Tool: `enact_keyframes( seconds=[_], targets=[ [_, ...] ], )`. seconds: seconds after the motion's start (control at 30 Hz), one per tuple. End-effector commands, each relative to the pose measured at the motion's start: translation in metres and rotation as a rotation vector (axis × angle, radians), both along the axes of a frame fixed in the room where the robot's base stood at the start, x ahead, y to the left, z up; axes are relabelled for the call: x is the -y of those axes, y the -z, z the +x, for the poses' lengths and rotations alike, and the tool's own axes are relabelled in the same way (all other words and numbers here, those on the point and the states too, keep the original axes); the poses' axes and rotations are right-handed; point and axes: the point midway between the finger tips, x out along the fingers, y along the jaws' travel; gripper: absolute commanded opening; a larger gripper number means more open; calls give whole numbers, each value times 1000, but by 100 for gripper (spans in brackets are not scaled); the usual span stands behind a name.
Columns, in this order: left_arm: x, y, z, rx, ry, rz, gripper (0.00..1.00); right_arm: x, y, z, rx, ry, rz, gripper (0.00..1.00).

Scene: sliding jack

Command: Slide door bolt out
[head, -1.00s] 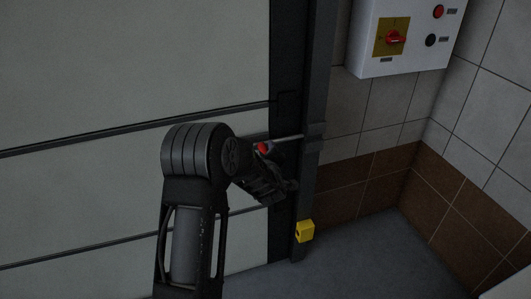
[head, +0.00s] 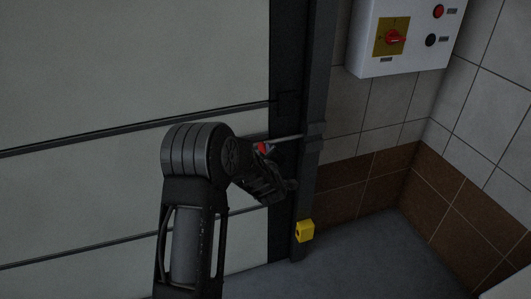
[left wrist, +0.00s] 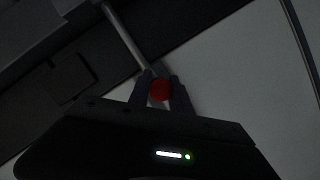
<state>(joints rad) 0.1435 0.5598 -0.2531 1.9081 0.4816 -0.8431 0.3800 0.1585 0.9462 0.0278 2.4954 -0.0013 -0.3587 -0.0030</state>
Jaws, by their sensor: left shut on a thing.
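The door bolt is a thin metal rod (head: 288,138) that runs level from my gripper to a bracket on the dark door post. Its red-ended knob (head: 264,148) shows beside my left gripper (head: 268,150). In the left wrist view the red knob (left wrist: 160,90) sits between the two dark fingers of my left gripper (left wrist: 160,92), which is shut on it. The rod (left wrist: 128,38) runs from there to the upper left, toward the post. The far end of the rod is hidden at the bracket. My right gripper is not in view.
The pale panelled door (head: 120,70) fills the left. The dark upright post (head: 313,90) carries the bracket (head: 315,135) and a yellow box (head: 305,231) low down. A white control box (head: 405,35) hangs on the tiled wall. The grey floor at lower right is clear.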

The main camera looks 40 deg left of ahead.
Motion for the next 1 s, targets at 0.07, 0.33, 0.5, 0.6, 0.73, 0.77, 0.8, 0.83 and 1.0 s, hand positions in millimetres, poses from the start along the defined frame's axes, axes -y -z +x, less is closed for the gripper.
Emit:
enact_keyframes(
  seconds=[0.07, 0.33, 0.5, 0.6, 0.73, 0.77, 0.8, 0.83, 1.0],
  targets=[
    [0, 0, 0, 0, 0, 0, 0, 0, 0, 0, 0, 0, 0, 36],
    [0, 0, 0, 0, 0, 0, 0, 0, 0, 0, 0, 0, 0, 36],
    [0, 0, 0, -1, -1, 0, 0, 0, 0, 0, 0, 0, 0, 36],
    [0, 0, 0, -1, -1, 0, 0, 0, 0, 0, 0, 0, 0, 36],
    [0, 0, 0, -1, -1, 0, 0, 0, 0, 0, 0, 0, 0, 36],
    [0, 0, 0, -1, -1, 0, 0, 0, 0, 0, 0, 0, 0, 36],
    [-1, 1, -1, -1, -1, 0, 0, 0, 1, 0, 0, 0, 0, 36],
    [-2, 1, -2, 0, -1, 0, 0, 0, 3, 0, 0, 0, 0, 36],
    [-17, 5, -22, 3, -5, 1, 0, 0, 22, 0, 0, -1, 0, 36]
  ],
)
